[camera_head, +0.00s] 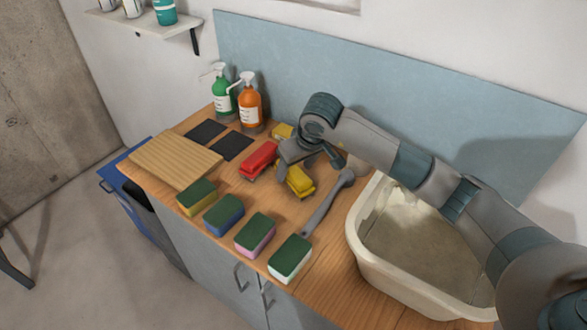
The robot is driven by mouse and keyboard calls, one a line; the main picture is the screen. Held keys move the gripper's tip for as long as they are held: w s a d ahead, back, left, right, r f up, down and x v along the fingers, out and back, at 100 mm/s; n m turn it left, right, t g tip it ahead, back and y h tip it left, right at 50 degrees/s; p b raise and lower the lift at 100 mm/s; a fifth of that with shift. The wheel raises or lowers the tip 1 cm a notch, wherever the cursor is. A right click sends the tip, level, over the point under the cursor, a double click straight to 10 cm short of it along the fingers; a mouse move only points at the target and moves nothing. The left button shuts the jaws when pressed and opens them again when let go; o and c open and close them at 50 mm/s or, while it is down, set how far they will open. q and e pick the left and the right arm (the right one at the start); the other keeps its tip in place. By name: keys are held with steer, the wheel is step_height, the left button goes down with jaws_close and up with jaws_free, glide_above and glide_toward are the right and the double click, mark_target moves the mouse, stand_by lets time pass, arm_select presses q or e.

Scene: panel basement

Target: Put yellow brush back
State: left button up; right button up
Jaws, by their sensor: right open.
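A yellow brush (299,181) lies on the wooden counter (212,255), just below my right gripper (309,163). My right gripper is open, and its fingers hang close over the brush; I cannot tell whether they touch it. A red brush (259,158) lies to the left of the yellow one. Another yellow thing (283,131) lies behind, partly hidden by my right gripper. My left gripper is not in view.
A long grey-handled tool (328,203) lies right of the brush, beside a cream sink basin (365,245). Several sponges (255,235) line the front edge. A ribbed wooden board (170,160), two dark pads (231,146), and green (222,98) and orange (249,107) bottles stand left.

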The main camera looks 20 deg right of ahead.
steer(key=p+v, duration=0.2)
steer(key=v, duration=0.7)
steer(key=shift+s+r+p, duration=0.15)
steer(key=shift+s+p, duration=0.05)
steer(key=shift+p, duration=0.15)
